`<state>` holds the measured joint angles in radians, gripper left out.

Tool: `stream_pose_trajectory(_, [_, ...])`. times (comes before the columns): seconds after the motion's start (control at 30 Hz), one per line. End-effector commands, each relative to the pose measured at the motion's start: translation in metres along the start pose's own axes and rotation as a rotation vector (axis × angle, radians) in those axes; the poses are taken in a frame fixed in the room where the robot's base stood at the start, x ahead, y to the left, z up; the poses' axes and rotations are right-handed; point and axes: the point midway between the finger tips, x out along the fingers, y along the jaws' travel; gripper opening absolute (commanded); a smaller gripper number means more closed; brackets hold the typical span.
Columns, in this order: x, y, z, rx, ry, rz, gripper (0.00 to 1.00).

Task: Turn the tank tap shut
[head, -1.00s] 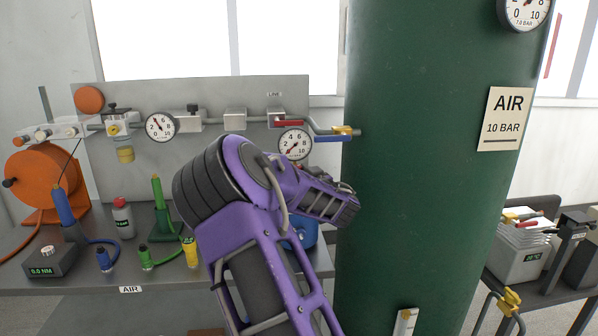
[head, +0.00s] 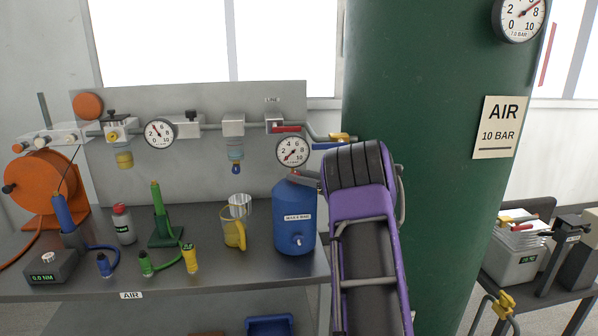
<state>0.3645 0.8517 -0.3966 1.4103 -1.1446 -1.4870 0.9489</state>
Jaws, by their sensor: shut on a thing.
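The brass tap (head: 340,136) with its blue lever (head: 326,146) sits on the left side of the tall green tank (head: 430,90), where a pipe meets it. The lever lies roughly level, pointing left. My purple arm rises in front of the tank, and its dark ribbed wrist joint is just below the right end of the lever.
A round gauge (head: 293,151) hangs left of the tap. A blue drum (head: 295,225), a yellow jug (head: 234,234) and several coloured tools stand on the grey bench (head: 60,285). A red lever (head: 287,128) is on the back panel (head: 200,100).

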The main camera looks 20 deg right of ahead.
Motion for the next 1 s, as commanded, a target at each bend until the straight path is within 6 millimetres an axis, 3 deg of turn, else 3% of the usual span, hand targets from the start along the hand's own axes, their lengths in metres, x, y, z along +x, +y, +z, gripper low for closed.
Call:
stream_pose_trajectory(0.4, [0.0001, 0.0038, 0.0013, 0.002, -0.003, -0.204, 0.00])
stream_pose_trajectory(1.0, [0.0005, 0.0036, 0.0029, 0.003, -0.004, -0.243, 0.00])
